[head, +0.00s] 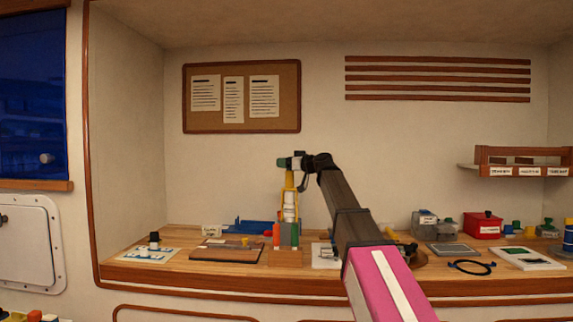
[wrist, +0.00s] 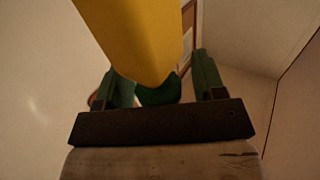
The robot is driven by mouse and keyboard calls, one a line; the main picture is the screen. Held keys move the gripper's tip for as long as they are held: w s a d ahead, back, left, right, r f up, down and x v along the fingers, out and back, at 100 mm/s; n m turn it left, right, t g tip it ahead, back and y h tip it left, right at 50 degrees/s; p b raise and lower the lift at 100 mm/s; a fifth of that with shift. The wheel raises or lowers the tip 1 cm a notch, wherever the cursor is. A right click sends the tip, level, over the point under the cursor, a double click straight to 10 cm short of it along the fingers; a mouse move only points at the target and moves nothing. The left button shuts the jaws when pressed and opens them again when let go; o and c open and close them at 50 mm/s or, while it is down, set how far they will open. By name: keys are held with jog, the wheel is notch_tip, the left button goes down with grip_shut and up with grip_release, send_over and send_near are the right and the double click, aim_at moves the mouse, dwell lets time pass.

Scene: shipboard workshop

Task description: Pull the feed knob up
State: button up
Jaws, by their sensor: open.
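My gripper (head: 284,162) is at the top of a yellow upright part (head: 289,181) of a small device on the workbench. In the wrist view, my gripper (wrist: 158,82) is open, with one green finger on each side of the yellow part (wrist: 135,35). A rounded dark green piece (wrist: 160,93) shows at the end of the yellow part, between the fingers. It may be the feed knob, but I cannot tell for sure. Contact with the fingers cannot be made out. In the head view the knob cannot be picked out around the gripper.
The wooden workbench (head: 180,272) holds a brown board (head: 228,252), a blue tray (head: 255,227), a red box (head: 482,225) and a black cable loop (head: 472,267). My arm covers part of the bench's middle. The wall behind my gripper is bare.

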jog(key=shift+a, duration=0.1)
jog(key=c, duration=0.9)
jog(key=shift+r, duration=1.15)
jog(key=shift+c, duration=0.2)
jog(key=o, duration=0.9)
jog(key=shift+f, duration=0.1)
jog(key=shift+o, duration=0.2)
jog(key=v, duration=1)
jog(key=shift+s+d, duration=0.15)
jog(key=shift+d, duration=0.25)
